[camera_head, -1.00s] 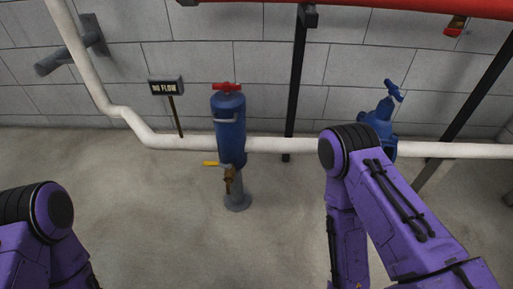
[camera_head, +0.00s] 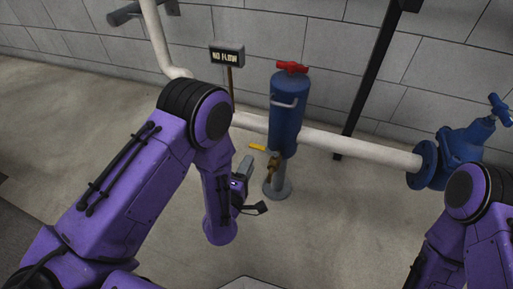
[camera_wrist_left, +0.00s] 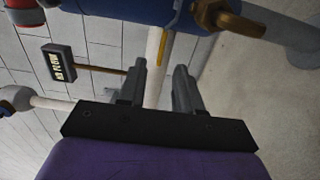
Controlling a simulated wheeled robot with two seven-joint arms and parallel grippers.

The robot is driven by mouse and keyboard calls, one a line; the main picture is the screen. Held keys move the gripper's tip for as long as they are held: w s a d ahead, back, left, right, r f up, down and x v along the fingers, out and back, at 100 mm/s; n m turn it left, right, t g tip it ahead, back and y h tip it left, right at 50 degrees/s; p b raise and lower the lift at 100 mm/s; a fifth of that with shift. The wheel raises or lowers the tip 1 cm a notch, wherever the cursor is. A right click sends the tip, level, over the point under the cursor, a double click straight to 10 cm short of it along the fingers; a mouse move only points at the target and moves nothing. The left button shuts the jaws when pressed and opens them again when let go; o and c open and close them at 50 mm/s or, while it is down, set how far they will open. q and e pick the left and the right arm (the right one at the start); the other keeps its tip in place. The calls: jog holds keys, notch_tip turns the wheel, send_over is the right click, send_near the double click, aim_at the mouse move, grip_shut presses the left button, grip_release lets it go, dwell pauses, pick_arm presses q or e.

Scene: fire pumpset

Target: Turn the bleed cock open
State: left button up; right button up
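The bleed cock is a brass fitting (camera_head: 272,167) with a yellow lever (camera_head: 257,148), low on a blue upright cylinder (camera_head: 286,115). The lever points left and away from the cylinder. My left gripper (camera_head: 254,188) is open and empty, just left of and below the cock in the head view. In the left wrist view my two fingers (camera_wrist_left: 160,78) stand apart, with the yellow lever (camera_wrist_left: 164,46) beyond the gap between them, not visibly touched. The brass fitting (camera_wrist_left: 228,18) shows at upper right there. My right gripper is out of view; only that arm shows.
A white pipe (camera_head: 330,142) runs behind the cylinder to a blue valve (camera_head: 458,150) on the right. A "NO FLOW" sign (camera_head: 227,55) stands behind at left. A black post (camera_head: 372,85) stands near the wall.

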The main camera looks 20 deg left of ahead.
aim_at(255, 148)
pick_arm(q)
jog(key=w+b, duration=0.2)
jog(key=w, duration=0.6)
jog(key=shift+w+f, duration=0.1)
jog(key=shift+w, duration=0.4)
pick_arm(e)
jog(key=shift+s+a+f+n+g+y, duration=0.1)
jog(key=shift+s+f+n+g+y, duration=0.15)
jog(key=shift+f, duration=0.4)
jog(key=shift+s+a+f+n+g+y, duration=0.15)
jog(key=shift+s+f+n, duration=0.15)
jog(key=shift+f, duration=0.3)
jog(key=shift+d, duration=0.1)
pick_arm(q)
grip_shut()
